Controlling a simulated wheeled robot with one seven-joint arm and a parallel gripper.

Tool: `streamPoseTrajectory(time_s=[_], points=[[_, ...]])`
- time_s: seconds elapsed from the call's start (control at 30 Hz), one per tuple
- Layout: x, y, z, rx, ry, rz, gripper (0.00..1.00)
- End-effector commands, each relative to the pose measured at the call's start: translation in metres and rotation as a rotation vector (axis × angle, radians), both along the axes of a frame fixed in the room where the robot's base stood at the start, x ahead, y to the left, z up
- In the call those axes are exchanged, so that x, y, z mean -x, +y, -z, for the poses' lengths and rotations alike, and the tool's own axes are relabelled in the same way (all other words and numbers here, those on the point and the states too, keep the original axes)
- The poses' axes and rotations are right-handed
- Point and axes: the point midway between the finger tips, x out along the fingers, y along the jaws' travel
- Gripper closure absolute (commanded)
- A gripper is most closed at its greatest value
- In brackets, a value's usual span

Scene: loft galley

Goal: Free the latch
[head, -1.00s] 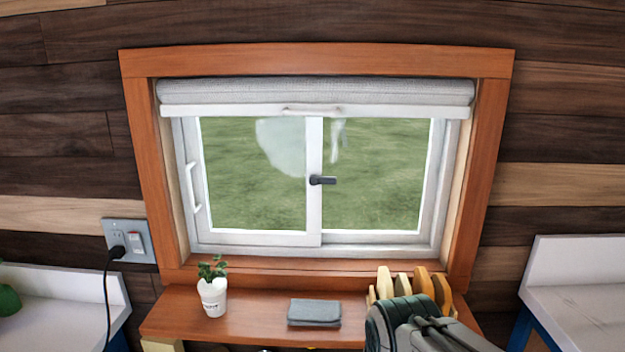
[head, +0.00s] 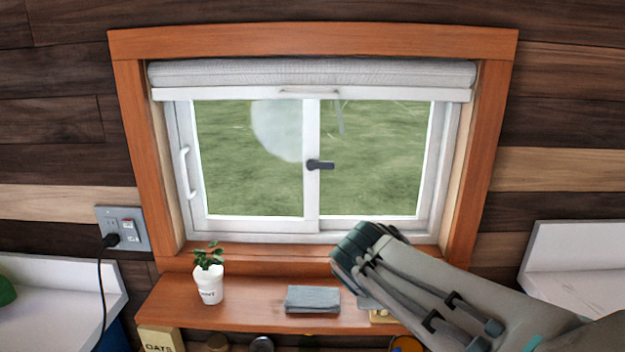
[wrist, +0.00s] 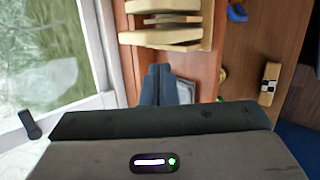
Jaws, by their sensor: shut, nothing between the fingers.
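The latch (head: 320,165) is a small dark lever on the white middle stile of the sliding window (head: 312,200). Its arm lies level, pointing right. In the wrist view the latch (wrist: 30,124) shows at the lower left, on the white frame. My gripper (wrist: 167,72) is shut and empty, its two dark fingers together in the wrist view. It is apart from the latch. In the head view my arm comes in from the lower right, its end below and right of the latch; the fingertips are hidden there.
The shelf (head: 245,310) below the window holds a potted plant (head: 209,278) and a folded grey cloth (head: 313,299). Wooden boards (wrist: 168,22) stand in a rack, hidden behind my arm in the head view. A rolled blind (head: 310,73) hangs above. The space before the panes is clear.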

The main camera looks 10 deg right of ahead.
Motion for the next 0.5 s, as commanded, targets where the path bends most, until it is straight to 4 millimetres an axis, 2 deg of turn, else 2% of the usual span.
streamPoseTrajectory(time_s=[0.03, 0.1, 0.2, 0.4, 0.5], points=[[-0.018, 0.004, -0.013, 0.138, -0.008, -0.135, 1.00], [-0.040, 0.010, -0.034, 0.354, -0.013, -0.327, 1.00], [-0.068, 0.023, -0.060, 0.647, -0.011, -0.562, 1.00], [-0.100, 0.050, -0.093, 1.075, 0.007, -0.862, 1.00], [-0.106, 0.057, -0.100, 1.183, 0.014, -0.928, 1.00]])
